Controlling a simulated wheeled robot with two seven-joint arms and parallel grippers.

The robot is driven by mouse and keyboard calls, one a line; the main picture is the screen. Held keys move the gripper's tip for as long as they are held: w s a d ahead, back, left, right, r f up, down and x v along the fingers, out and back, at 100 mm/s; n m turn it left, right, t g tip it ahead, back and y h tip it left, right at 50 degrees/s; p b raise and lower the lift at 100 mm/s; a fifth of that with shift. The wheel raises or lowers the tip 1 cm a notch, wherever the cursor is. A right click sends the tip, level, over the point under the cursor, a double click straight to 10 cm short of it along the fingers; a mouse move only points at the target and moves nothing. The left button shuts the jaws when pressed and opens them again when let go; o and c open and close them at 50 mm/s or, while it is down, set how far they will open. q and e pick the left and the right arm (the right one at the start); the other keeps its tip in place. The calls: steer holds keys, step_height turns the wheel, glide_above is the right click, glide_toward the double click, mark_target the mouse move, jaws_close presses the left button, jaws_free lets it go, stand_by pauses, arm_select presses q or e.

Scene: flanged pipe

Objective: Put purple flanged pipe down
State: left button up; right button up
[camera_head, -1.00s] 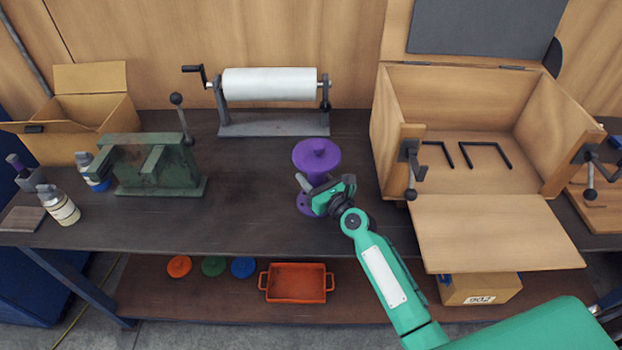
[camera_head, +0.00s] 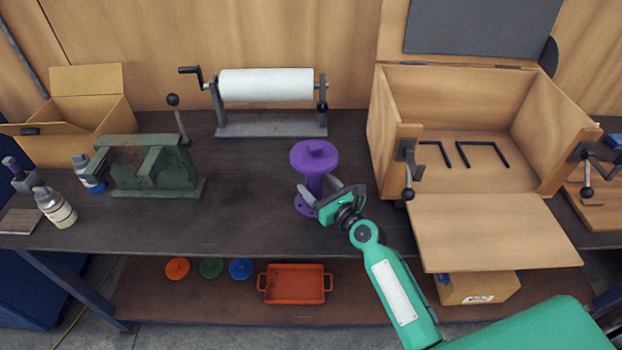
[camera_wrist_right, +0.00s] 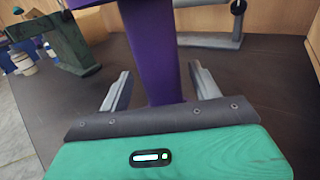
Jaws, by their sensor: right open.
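The purple flanged pipe (camera_head: 314,158) stands upright on the dark workbench, its wide flange on top and its base flange on the bench. My right gripper (camera_head: 320,192) is open low at the pipe's stem, with one finger on each side. In the right wrist view the purple stem (camera_wrist_right: 158,55) rises between the two spread fingers of the gripper (camera_wrist_right: 163,90), with a gap on both sides. My left gripper is not in view.
A green metal fixture (camera_head: 150,168) stands to the left and a white roll on a stand (camera_head: 266,83) behind. An open wooden box (camera_head: 470,110) with a lowered front flap is at the right.

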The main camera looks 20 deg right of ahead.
steer(key=b+v, duration=0.1)
steer(key=v, duration=0.7)
stand_by(0.4)
